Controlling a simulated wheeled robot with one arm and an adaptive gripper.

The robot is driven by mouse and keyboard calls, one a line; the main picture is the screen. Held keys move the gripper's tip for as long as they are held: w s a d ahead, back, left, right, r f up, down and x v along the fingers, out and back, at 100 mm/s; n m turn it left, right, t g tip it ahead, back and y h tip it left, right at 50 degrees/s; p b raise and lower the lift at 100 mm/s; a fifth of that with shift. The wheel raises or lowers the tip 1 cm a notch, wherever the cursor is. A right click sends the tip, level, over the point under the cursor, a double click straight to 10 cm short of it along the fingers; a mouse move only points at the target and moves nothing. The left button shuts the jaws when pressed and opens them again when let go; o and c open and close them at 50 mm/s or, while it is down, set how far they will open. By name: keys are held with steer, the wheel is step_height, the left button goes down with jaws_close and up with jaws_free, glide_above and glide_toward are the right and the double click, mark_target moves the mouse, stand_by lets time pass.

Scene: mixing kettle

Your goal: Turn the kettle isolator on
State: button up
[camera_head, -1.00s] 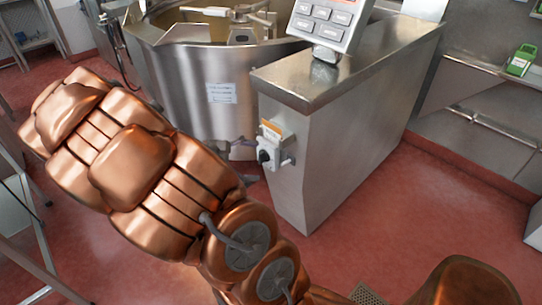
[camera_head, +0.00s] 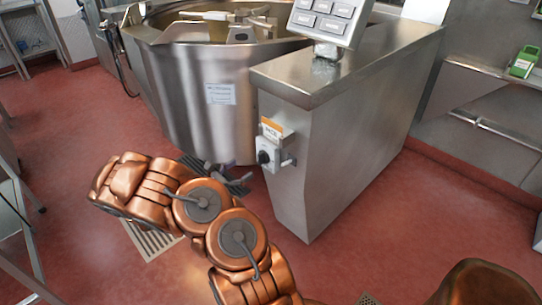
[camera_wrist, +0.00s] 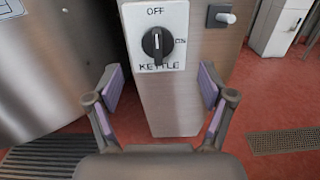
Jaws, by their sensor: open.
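The kettle isolator is a pale plate (camera_wrist: 174,20) with a black rotary knob (camera_wrist: 157,43) on the end of the steel cabinet. Its plate reads OFF at the top, ON at the right and KETTLE below. The knob's grip stands about upright, in line with OFF. In the head view the isolator (camera_head: 267,156) sits under an orange label. My gripper (camera_wrist: 160,88) is open and empty, its purple-padded fingers spread to either side below the knob, apart from it. In the head view my gripper (camera_head: 230,172) is partly hidden, just left of the isolator.
The steel kettle (camera_head: 190,85) stands left of the cabinet (camera_head: 345,130), which carries a keypad panel (camera_head: 325,20). A grey lever-like fitting (camera_wrist: 221,17) is right of the isolator. A floor grating (camera_head: 152,240) lies under my arm. The red floor right of the cabinet is clear.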

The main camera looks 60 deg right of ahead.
mark_target(258, 160)
steer(key=shift+f+b+x, duration=0.2)
steer(key=shift+b+x, duration=0.25)
steer(key=shift+x, duration=1.4)
steer(key=shift+f+b+x, duration=0.25)
steer(key=shift+b+x, duration=0.2)
steer(key=shift+x, duration=1.45)
steer(key=shift+w+d, duration=0.15)
steer(key=shift+c, duration=0.3)
jaws_close()
steer(key=shift+b, duration=0.3)
